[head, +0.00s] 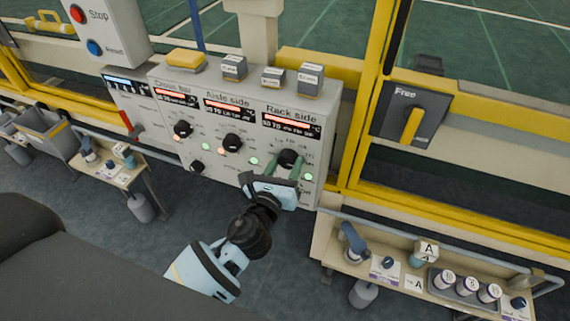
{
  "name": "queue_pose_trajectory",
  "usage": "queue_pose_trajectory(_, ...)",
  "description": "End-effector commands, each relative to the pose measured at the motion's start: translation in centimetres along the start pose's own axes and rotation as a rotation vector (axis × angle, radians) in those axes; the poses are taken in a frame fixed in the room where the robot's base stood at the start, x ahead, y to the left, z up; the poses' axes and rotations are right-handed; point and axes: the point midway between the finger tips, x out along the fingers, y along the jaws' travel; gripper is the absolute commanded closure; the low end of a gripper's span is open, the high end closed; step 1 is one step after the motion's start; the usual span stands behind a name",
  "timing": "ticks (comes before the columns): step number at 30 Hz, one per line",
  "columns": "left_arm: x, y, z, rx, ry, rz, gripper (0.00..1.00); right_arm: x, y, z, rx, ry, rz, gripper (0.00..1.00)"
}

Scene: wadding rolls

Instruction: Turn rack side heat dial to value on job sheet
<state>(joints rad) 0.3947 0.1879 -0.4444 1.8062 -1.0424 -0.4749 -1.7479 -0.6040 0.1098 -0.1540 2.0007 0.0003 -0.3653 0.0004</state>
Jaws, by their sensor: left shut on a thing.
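The rack side heat dial (289,157) is a black round knob under the "Rack side" label and its lit red display (292,121), at the right of the grey control panel (230,165). My left gripper (287,166) reaches up to it from below, with its green-tipped fingers on either side of the knob and shut on it. The fingers hide part of the dial, and its pointer setting is too small to read. The job sheet cannot be made out. My right gripper is not in view.
The aisle side dial (232,143) and cross dial (183,129) sit left on the same panel. A dark "Free" switch with a yellow handle (412,125) is right of the yellow post. A bench (340,248) with jars stands at lower right.

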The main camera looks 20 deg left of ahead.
Motion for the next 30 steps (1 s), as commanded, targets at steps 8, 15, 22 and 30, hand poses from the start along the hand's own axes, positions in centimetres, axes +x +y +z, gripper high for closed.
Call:
queue_pose_trajectory(8,-0.03,-0.01,-0.11,-0.206,0.002,0.002,0.8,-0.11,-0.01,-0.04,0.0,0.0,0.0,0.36)
queue_pose_trajectory(15,-0.05,-0.07,-0.15,-0.334,0.003,0.001,0.8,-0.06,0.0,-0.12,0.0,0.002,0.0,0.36)
queue_pose_trajectory(22,-0.05,-0.05,-0.15,-0.395,0.003,0.002,0.8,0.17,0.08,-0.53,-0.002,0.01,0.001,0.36)
queue_pose_trajectory(30,-0.05,-0.06,-0.16,-0.405,0.003,0.002,0.8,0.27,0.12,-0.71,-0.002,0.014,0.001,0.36)
